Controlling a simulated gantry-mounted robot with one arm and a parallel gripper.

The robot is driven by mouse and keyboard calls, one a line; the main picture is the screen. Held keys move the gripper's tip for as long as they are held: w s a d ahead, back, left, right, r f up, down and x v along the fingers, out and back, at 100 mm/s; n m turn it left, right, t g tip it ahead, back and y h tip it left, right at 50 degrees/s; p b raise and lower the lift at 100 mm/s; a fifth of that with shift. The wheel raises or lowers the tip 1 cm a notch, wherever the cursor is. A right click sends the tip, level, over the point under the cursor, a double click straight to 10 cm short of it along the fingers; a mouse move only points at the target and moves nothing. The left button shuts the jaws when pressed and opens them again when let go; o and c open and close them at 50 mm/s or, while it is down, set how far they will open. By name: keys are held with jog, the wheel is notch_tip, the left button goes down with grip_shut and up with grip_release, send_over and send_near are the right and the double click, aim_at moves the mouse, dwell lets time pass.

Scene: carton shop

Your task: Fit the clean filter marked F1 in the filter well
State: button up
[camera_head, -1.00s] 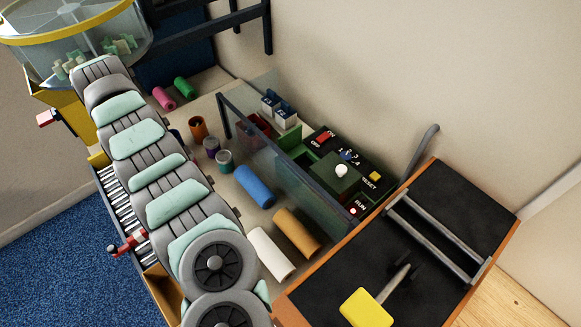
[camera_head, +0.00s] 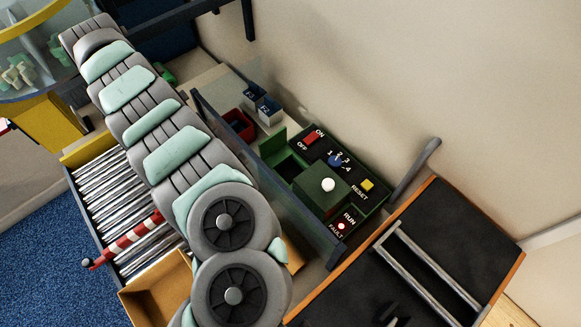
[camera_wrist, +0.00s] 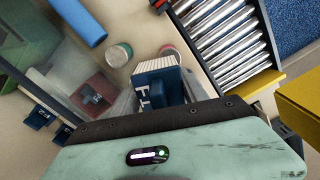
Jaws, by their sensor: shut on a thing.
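The clean filter F1 (camera_wrist: 152,92), a dark blue block with white pleats, is held between the fingers of my gripper (camera_wrist: 160,98) in the wrist view. My gripper is hidden behind my arm in the head view. The green machine panel (camera_head: 322,203) has a dark square opening (camera_head: 291,168) at its left, apparently the filter well, beside a raised green flap (camera_head: 273,143). I cannot see a filter in it. Two other blue-and-white filters (camera_head: 260,100) stand behind the glass guard. A red bin (camera_head: 238,122) beside them holds a dark blue filter (camera_wrist: 92,97), its label hard to read.
A clear glass guard (camera_head: 262,175) with a dark frame stands between my arm and the panel. A red lamp (camera_head: 341,226) glows at FAULT. A roller conveyor (camera_head: 105,205) lies left. A blue cylinder (camera_wrist: 78,20) and small round pots (camera_wrist: 119,55) lie near the held filter.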

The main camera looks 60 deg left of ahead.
jog(key=shift+r, duration=0.1)
dwell(0.5)
notch_tip(320, 180, up, 12)
jog(key=p, duration=1.1)
jog(key=shift+f+p, duration=0.2)
jog(key=shift+p, duration=0.2)
jog(key=shift+f, duration=0.1)
jog(key=shift+w+f, duration=0.1)
